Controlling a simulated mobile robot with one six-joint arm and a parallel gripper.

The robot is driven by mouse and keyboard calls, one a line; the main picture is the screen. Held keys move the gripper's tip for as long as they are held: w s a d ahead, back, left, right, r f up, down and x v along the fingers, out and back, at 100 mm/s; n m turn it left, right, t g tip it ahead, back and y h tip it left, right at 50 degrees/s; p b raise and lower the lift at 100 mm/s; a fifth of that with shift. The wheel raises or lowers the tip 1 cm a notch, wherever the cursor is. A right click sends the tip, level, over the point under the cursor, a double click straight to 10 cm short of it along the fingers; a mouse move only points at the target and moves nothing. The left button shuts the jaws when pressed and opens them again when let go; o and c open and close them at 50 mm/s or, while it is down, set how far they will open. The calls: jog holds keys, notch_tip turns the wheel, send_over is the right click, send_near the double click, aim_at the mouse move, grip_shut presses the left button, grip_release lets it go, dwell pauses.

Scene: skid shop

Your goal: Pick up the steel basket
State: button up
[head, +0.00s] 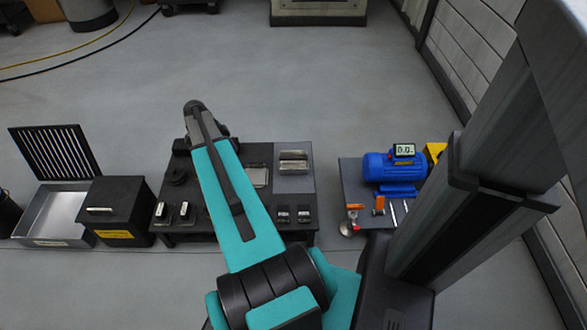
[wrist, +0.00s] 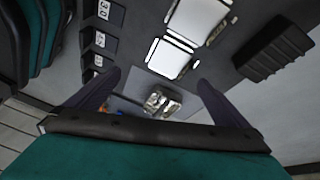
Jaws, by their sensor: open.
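A small shiny steel item, which looks like the steel basket (head: 293,160), sits on a grey pad (head: 293,184) at the right back of the black bench. In the wrist view a shiny metal piece (wrist: 162,103) that seems to be the same item lies between and beyond my fingers. My gripper (wrist: 159,77) is open with nothing between its fingers, and it is apart from that item. In the head view my teal arm crosses the bench and hides its middle; the gripper itself is hidden there.
The black bench (head: 185,226) also holds a dark round part (head: 176,176) and several small labelled blocks. A black box (head: 113,207) and an open steel tray (head: 58,212) stand at left. A blue motor (head: 391,168) sits on a stand at right.

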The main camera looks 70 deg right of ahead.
jog(key=s+d+m+b, duration=0.2)
jog(key=s+d+b, duration=0.3)
jog(key=d, duration=0.4)
jog(key=m+b, duration=0.2)
send_near(293, 159)
jog(key=shift+w+d+r, duration=0.15)
jog(key=shift+w+r, duration=0.75)
jog(key=shift+r, duration=0.2)
jog(key=shift+f, duration=0.1)
jog(key=b+x, duration=0.3)
jog(key=x, duration=0.5)
jog(key=shift+w, duration=0.1)
jog(key=shift+f, duration=0.2)
jog(key=shift+b+x, duration=1.8)
jog(key=shift+x, duration=0.85)
